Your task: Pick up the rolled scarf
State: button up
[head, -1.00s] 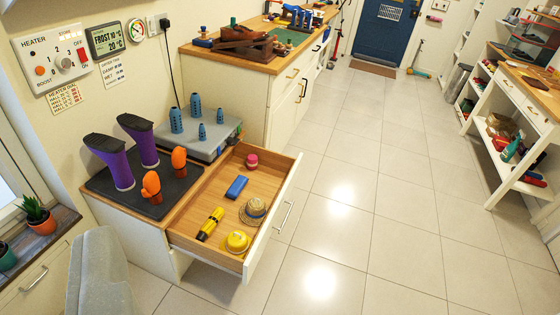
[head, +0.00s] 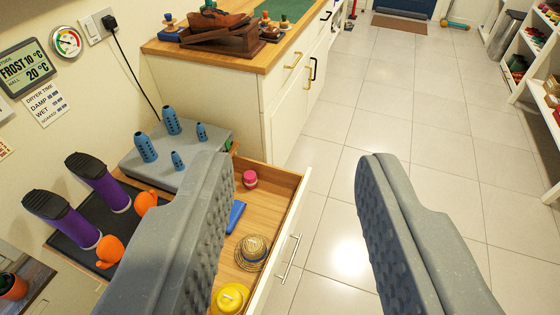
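A small pink-red roll (head: 250,179), which looks like the rolled scarf, sits at the far end of the open wooden drawer (head: 276,180). It is small in view, so I cannot be sure what it is. My gripper (head: 293,163) is open, its two grey ridged fingers wide apart with nothing between them. In the picture the roll shows just right of the left fingertip, with no contact visible. A blue block-like item (head: 237,215), a straw hat (head: 252,252) and a yellow hat-like item (head: 230,298) are also in the drawer. The left finger hides part of the drawer.
Purple boots (head: 96,182) and orange mitten-like items (head: 111,250) are on a dark mat left of the drawer. A grey unit (head: 172,160) with blue pegs stands behind. A wooden-topped cabinet (head: 190,90) stands beyond. The tiled floor (head: 345,190) at right is clear.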

aim_at(250, 177)
jog(key=u, duration=0.3)
jog(key=i, duration=1.15)
jog(key=u, duration=0.75)
jog(key=i, duration=0.3)
jog(key=u, duration=0.3)
jog(key=k, duration=0.9)
jog(key=u, duration=0.2)
jog(key=i, duration=0.9)
jog(key=z, duration=0.1)
